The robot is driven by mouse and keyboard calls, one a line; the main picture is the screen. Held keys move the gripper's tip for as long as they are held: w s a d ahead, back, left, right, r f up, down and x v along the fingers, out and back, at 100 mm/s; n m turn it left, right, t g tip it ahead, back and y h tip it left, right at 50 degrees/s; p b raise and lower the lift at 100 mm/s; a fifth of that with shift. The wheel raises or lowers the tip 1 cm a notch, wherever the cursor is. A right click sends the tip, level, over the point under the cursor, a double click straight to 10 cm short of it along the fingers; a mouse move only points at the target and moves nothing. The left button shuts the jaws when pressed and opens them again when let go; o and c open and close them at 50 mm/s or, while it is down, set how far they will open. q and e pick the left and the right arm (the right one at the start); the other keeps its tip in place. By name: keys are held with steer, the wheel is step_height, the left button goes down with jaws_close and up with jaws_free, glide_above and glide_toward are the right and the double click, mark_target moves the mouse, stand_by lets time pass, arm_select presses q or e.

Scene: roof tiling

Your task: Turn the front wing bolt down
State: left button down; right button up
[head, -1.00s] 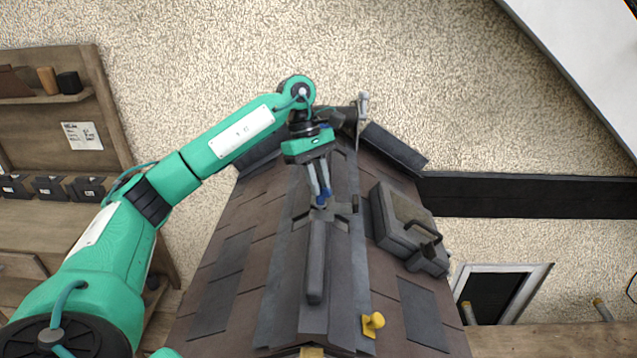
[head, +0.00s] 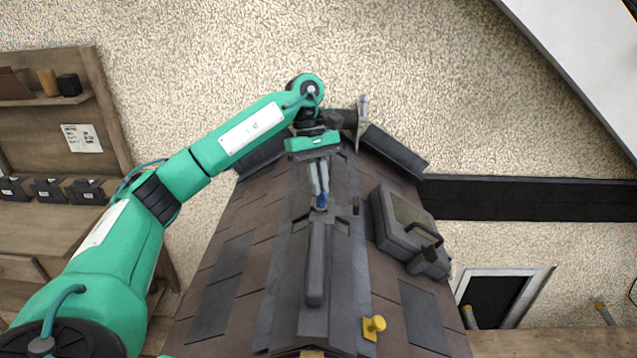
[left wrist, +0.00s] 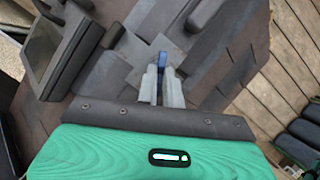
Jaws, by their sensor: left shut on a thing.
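In the left wrist view the fingers (left wrist: 162,68) meet over the grey ridge pieces. My right gripper is not in view.
A grey box with a handle (head: 405,228) sits on the right roof slope. A yellow knob (head: 373,326) stands at the front right of the ridge. A pale upright tool (head: 362,110) is at the far ridge end. Shelves (head: 60,150) stand at the left.

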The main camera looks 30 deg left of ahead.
arm_select(q)
steer(key=shift+d+r+m+g+p, duration=0.1)
steer(key=shift+r+m+g+p, duration=0.25)
steer(key=shift+m, duration=0.65)
steer(key=m+p, duration=0.1)
steer(key=m+g+y+p, duration=0.1)
steer(key=m+p, duration=0.1)
steer(key=shift+w+m+y, duration=0.2)
steer(key=shift+m+y, duration=0.1)
steer(key=shift+d+m+y+p, duration=0.1)
steer(key=shift+m+y+p, duration=0.45)
steer(key=shift+m, duration=0.65)
steer(key=shift+f+m+g+y+p, duration=0.1)
steer(key=shift+m+g+y+p, duration=0.15)
steer(key=shift+m+p, duration=0.55)
steer(key=shift+m, duration=0.3)
steer(key=c, duration=1.6)
jaws_free()
steer(key=shift+o, duration=0.3)
steer(key=shift+s+d+f, duration=0.1)
steer(key=shift+s, duration=0.05)
